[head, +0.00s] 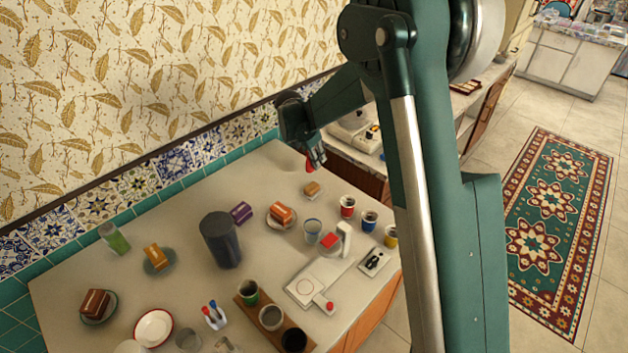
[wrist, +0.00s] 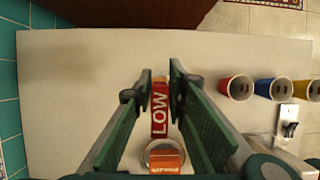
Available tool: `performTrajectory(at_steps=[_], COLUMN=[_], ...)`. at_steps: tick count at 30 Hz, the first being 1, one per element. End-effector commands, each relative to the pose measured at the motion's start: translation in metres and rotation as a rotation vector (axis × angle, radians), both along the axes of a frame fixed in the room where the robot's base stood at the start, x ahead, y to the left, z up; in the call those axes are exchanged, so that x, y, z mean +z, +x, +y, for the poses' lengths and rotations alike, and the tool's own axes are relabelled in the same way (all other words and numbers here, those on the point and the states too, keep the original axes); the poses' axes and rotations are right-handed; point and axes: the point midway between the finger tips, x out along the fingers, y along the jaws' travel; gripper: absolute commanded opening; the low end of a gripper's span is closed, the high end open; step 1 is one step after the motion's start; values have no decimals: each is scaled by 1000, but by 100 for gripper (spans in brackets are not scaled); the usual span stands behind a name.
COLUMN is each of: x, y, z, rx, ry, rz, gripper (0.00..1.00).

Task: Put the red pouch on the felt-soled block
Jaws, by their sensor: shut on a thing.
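The red pouch (wrist: 159,112) has white "LOW" lettering and sits between the fingers of my gripper (wrist: 160,76) in the wrist view. My gripper (head: 316,158) is shut on it, and a bit of the red pouch (head: 309,166) shows at the fingers in the head view, above the table. A small tan block (head: 312,188), which looks like the felt-soled block, lies on the table just below my gripper. In the wrist view the pouch and fingers mostly hide it. Its sole cannot be made out.
An orange block on a saucer (head: 281,214) stands nearby, with a purple block (head: 241,212) to its left. Red (head: 347,206), blue (head: 369,220) and yellow cups line the right side. A dark canister (head: 221,240) stands mid-table. The table's far end (wrist: 80,75) is clear.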

Motion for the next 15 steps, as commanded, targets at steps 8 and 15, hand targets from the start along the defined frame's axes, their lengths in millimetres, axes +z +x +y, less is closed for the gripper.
performTrajectory(at_steps=[8,15], x=[-38,-48], y=[0,0], z=[0,0], rx=[0,0], ry=[0,0], rz=[0,0], gripper=[3,3])
